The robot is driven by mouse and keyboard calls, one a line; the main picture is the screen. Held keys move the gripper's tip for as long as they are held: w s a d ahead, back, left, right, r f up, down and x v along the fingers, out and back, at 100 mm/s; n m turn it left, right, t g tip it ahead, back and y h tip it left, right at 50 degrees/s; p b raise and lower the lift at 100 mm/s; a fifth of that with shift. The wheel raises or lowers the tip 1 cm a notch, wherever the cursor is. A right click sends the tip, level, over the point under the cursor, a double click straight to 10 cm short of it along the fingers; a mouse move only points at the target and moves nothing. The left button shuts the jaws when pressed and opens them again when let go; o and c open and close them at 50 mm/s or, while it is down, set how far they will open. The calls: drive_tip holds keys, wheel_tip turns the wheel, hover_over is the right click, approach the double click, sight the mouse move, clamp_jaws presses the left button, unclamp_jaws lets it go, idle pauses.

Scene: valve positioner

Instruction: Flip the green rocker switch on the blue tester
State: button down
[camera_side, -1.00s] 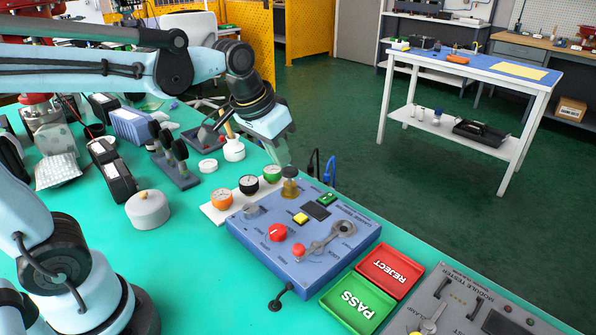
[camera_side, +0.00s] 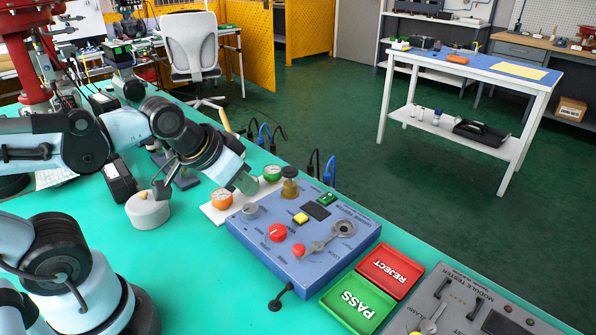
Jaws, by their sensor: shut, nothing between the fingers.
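The blue tester (camera_side: 345,252) lies on the green bench in the middle of the side view. Its small green rocker switch (camera_side: 327,199) sits near the back right corner of its top, beside a dark display; which way it is tilted is too small to tell. My gripper (camera_side: 246,185) is shut and empty. It hangs above the gauges just behind the tester's left end, left of the brass knob and well left of the switch, and touches neither. It hides one of the gauges.
The brass knob (camera_side: 290,188) stands up at the tester's back edge. A yellow button (camera_side: 301,218), a red knob (camera_side: 277,232) and a grey lever (camera_side: 328,240) rise from the top. Green PASS (camera_side: 340,314) and red REJECT (camera_side: 375,287) trays lie to the right.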

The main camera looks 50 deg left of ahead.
drive_tip(key=w+d+r+m+g, duration=0.1)
drive_tip(key=w+r+m+g, duration=0.2)
drive_tip(key=w+r+m, duration=0.45)
drive_tip(key=m+g, duration=0.4)
drive_tip(key=m, duration=0.6)
hover_over(324, 198)
wheel_tip(324, 198, down, 2)
drive_tip(key=shift+s+f, duration=0.1)
drive_tip(key=shift+f, duration=0.1)
drive_tip(key=shift+f, duration=0.1)
wheel_tip(324, 198, down, 14)
drive_tip(key=shift+r, duration=0.1)
drive_tip(key=shift+f, duration=0.25)
